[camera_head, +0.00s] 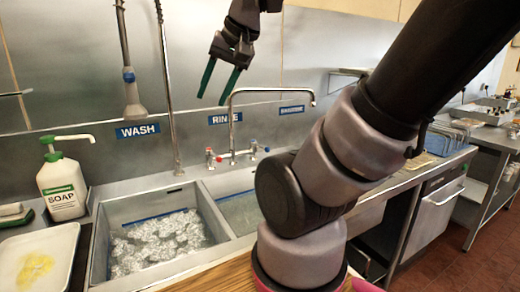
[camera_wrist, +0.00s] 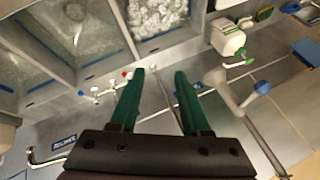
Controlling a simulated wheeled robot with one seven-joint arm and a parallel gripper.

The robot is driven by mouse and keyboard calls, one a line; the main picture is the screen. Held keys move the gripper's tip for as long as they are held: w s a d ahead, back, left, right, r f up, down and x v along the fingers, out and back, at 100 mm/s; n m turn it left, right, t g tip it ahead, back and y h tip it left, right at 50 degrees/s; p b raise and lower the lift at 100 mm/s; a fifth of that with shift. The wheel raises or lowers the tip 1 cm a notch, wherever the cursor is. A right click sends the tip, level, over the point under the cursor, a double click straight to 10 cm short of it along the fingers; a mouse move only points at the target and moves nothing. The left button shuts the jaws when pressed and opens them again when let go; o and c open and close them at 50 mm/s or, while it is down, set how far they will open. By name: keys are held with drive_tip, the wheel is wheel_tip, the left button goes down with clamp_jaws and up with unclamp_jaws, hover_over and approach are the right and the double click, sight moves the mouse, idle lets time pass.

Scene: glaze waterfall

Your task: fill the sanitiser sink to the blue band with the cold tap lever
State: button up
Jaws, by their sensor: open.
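My gripper (camera_head: 213,98) is open and empty, high in front of the back wall above the tap. In the wrist view its two green fingers (camera_wrist: 160,73) point toward the sinks. The tap has a red-marked lever (camera_head: 210,155) and a blue-marked cold lever (camera_head: 254,147); the gripper touches neither. The tap levers also show left of the fingers in the wrist view (camera_wrist: 98,94). The tall curved spout (camera_head: 272,90) rises between them. The sanitiser sink is mostly hidden by my arm in the head view; the leftmost basin (camera_wrist: 18,62) shows in the wrist view with a blue band.
The wash sink (camera_head: 196,196) holds suds. The rinse sink (camera_head: 240,214) lies beside it. A soap bottle (camera_head: 62,188) stands at left near a tray (camera_head: 62,240). A hanging spray hose (camera_head: 132,85) and a thin pipe (camera_head: 168,90) stand left of my gripper.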

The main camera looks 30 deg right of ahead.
drive_tip(key=w+d+f+m+y, duration=0.1)
drive_tip(key=w+f+m+y, duration=0.4)
drive_tip(key=w, duration=0.4)
drive_tip(key=w+f+m+y, duration=0.3)
drive_tip(key=w+m+y, duration=0.3)
drive_tip(key=w, duration=0.2)
drive_tip(key=m+t+h, duration=1.2)
drive_tip(key=m+h, duration=0.2)
drive_tip(key=m, duration=0.5)
approach(260, 146)
drive_tip(key=w, duration=0.8)
drive_tip(key=shift+w+d+f, duration=0.25)
drive_tip(key=shift+w+d, duration=0.1)
